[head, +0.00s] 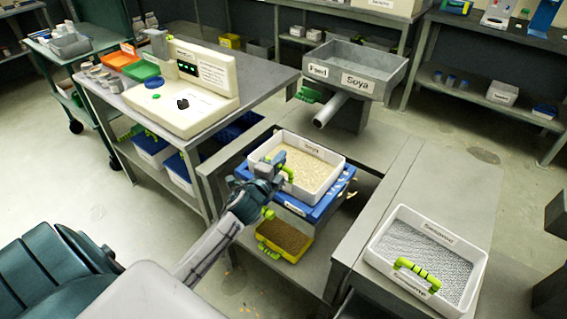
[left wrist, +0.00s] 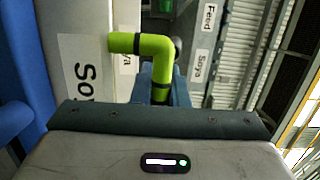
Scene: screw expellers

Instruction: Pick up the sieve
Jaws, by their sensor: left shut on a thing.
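A white sieve tray (head: 322,152) labelled Soya, filled with pale beige material, sits on a blue frame (head: 341,189) in the middle of the head view. My left gripper (head: 270,178) is at its near left side, shut on its green handle (head: 287,170). In the left wrist view the bent green handle (left wrist: 150,45) rises from my jaws, with the white tray wall and its Soya label (left wrist: 80,70) beside it. Another white sieve (head: 425,258) with a grey mesh and a green handle (head: 417,273) stands at the right. My right gripper is not in view.
A yellow bin (head: 284,241) with brown material is below the Soya sieve. A grey Soya feed hopper (head: 358,66) with a metal tube (head: 331,109) stands behind it. A control panel (head: 180,90) is on the bench at left. Floor is clear at far left.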

